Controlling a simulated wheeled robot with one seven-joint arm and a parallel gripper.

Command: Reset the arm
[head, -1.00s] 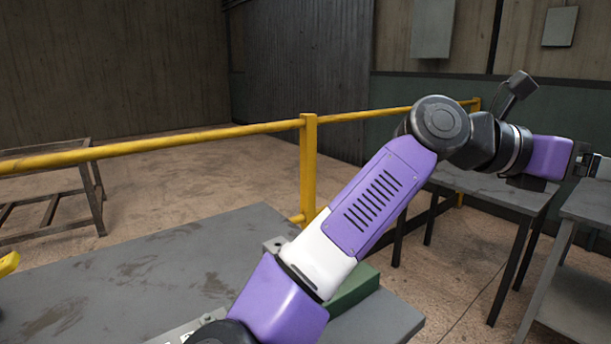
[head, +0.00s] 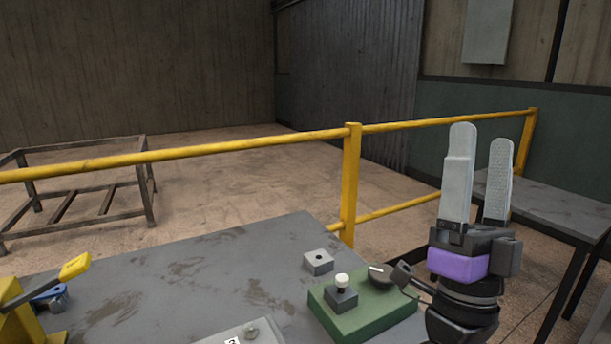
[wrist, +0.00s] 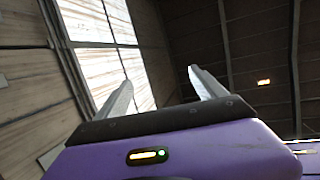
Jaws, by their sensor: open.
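My gripper (head: 482,165) points straight up at the right of the head view, above the right end of the grey table (head: 190,265). Its two pale fingers are apart with nothing between them. In the wrist view my gripper (wrist: 160,92) shows both fingers spread and empty, with the roof and a bright window behind them. My purple and black wrist is below the fingers, and the rest of my arm is out of the head view.
A green block (head: 375,312) with a white-topped knob stands near my wrist. A small grey block (head: 318,262) and a yellow-handled tool (head: 72,268) are on the table. A yellow railing (head: 352,180) runs behind. A bare frame (head: 85,190) and another table (head: 560,205) stand beyond.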

